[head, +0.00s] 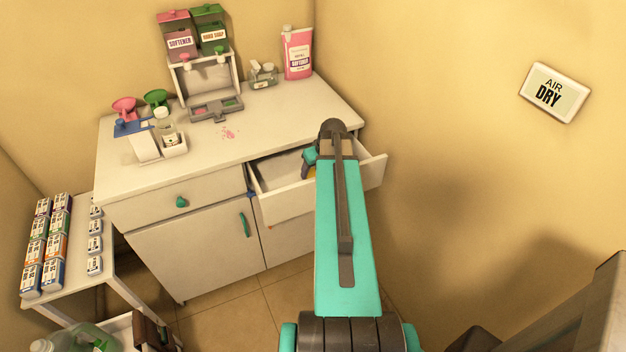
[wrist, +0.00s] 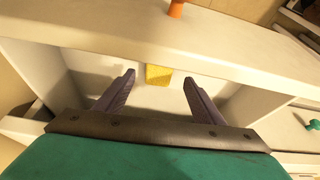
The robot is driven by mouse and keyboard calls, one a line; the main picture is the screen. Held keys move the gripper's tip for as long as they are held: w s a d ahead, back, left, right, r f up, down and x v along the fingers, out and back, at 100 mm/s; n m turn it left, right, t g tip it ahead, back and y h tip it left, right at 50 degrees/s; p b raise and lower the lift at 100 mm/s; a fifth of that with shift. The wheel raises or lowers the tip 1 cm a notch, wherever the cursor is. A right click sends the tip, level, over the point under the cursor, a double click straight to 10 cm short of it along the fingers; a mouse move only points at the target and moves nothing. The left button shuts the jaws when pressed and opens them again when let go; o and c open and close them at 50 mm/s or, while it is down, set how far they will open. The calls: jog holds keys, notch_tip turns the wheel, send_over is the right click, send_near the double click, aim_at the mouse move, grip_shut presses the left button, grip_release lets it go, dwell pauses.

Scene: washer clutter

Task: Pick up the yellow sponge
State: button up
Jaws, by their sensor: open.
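The yellow sponge (wrist: 158,74) lies in the open drawer, close to one drawer wall in the wrist view. In the head view only a small yellow bit (head: 312,173) shows beside my arm; the rest is hidden. My gripper (wrist: 158,80) is open, with its two dark fingers apart and the sponge between and just beyond their tips. No contact with the sponge shows. In the head view the gripper is mostly hidden behind my arm over the drawer.
The drawer (head: 268,178) is pulled out from the white cabinet (head: 200,235). Its walls surround the gripper. An orange handle (wrist: 176,9) shows beyond the drawer wall. The countertop (head: 255,125) holds dispensers, funnels and a pink softener bottle (head: 298,53). A side table (head: 110,265) with several boxes stands left.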

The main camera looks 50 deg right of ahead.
jog(key=shift+f, duration=0.1)
jog(key=shift+s+p+x, duration=0.15)
jog(key=shift+p+x, duration=0.4)
jog(key=shift+x, duration=0.7)
jog(key=shift+s+p+x, duration=0.15)
jog(key=shift+p+x, duration=0.4)
jog(key=shift+x, duration=0.75)
jog(key=c, duration=1.1)
